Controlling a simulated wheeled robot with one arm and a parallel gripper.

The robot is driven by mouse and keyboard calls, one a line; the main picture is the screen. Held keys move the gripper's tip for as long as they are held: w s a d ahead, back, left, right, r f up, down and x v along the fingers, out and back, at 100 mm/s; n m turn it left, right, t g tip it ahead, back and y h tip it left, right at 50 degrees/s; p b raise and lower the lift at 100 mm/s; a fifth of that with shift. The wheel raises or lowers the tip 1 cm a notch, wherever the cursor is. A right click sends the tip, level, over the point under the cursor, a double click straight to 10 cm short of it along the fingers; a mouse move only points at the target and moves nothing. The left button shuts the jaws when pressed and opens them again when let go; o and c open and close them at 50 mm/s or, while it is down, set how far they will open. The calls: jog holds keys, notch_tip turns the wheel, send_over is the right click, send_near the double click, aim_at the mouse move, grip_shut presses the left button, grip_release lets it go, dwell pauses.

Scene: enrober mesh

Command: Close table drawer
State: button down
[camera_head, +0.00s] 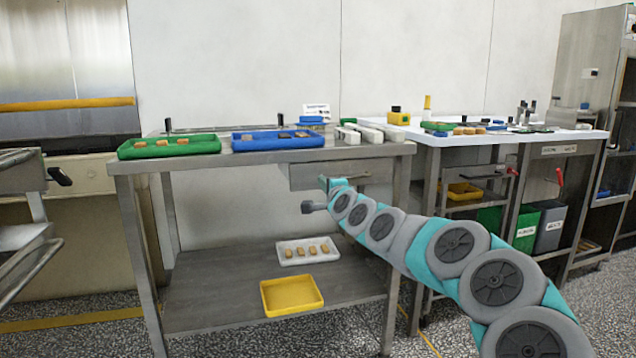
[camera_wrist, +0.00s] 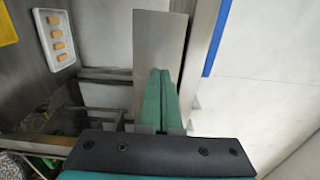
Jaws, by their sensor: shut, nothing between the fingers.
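The table drawer (camera_head: 350,173) is a grey metal box under the right half of the near steel table (camera_head: 255,157). Its front panel fills the upper middle of the wrist view (camera_wrist: 160,40). How far it stands out from the table is hard to tell. My gripper (camera_head: 323,180) is in front of the drawer, near its left part. Its green fingers (camera_wrist: 160,78) are together and empty, pointing at the panel. They overlap the panel in the wrist view; whether they touch it is unclear. My arm hides part of the drawer's lower edge in the head view.
On the tabletop are a green tray (camera_head: 168,147) and a blue tray (camera_head: 277,141) with bars. The lower shelf (camera_head: 210,290) holds a white tray (camera_head: 306,260) with bars and an empty yellow tray (camera_head: 291,306). A second, white-topped table (camera_head: 480,142) stands to the right.

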jog(key=s+f+n+g+p, duration=0.1)
jog(key=s+f+n+g, duration=0.25)
jog(key=s, duration=0.65)
jog(key=s+a+f+n+g, duration=0.1)
jog(key=s+f+n+g, duration=0.25)
jog(key=s, duration=0.75)
jog(key=s+f+n+g+p, duration=0.1)
jog(key=s+f+n+g, duration=0.2)
jog(key=s, duration=0.7)
jog(key=s+d+f+n+g+h, duration=0.1)
jog(key=s+d+f+g+h, duration=0.1)
jog(key=s, duration=0.8)
jog(key=s+d+f+n+g+h+p, duration=0.1)
jog(key=s+d+f+g, duration=0.3)
jog(key=s+d, duration=0.5)
jog(key=s+d+f+n+g+h+p, duration=0.1)
jog(key=s+d+f, duration=0.4)
jog(key=s, duration=0.7)
jog(key=shift+s+d+f+n+g+h, duration=0.35)
jog(key=shift+n+g+h, duration=0.4)
jog(key=shift+g, duration=0.25)
